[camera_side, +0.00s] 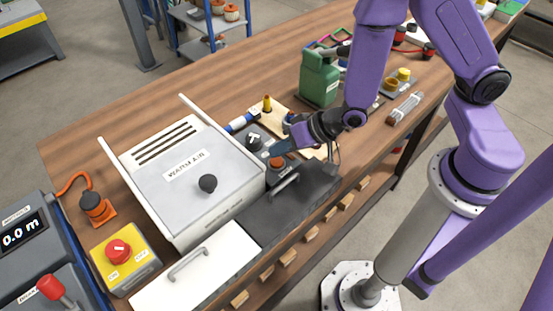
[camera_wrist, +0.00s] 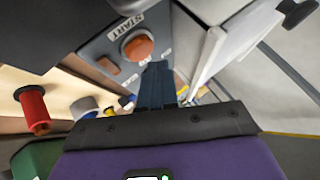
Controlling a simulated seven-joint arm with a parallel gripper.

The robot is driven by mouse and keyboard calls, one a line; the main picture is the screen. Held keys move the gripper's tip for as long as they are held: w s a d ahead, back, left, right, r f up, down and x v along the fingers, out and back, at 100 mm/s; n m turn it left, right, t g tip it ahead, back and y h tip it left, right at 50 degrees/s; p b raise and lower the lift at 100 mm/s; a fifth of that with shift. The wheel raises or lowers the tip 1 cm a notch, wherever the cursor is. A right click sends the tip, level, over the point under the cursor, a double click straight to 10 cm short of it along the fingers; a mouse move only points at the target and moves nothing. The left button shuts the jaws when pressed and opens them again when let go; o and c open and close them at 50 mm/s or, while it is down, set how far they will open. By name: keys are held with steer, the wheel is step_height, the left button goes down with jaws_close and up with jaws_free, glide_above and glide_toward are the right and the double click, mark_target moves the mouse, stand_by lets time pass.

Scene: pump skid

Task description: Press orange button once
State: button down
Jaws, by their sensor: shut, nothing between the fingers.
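The orange button (camera_wrist: 138,48) is round and sits on a grey panel beside the word START in the wrist view. In the side view the orange button (camera_side: 277,161) shows just under my fingertips, on a small dark box at the right side of the white unit. My gripper (camera_side: 277,149) is shut and empty. In the wrist view the blue-grey fingers of my gripper (camera_wrist: 156,70) end close to the button's lower right edge. I cannot tell whether they touch it. The button's pressed depth cannot be told.
The white heater unit (camera_side: 165,205) with raised side walls and a black knob (camera_side: 207,183) stands left of my gripper. A dark handled panel (camera_side: 300,202) lies in front. A green canister (camera_side: 319,80) stands behind. A yellow box (camera_side: 128,262) with a red knob is at left.

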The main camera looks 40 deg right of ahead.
mark_target(281, 161)
steer(key=shift+f, duration=0.25)
steer(key=shift+f, duration=0.2)
steer(key=shift+f, duration=0.5)
stand_by(1.1)
steer(key=shift+r, duration=0.95)
steer(key=shift+r, duration=2.5)
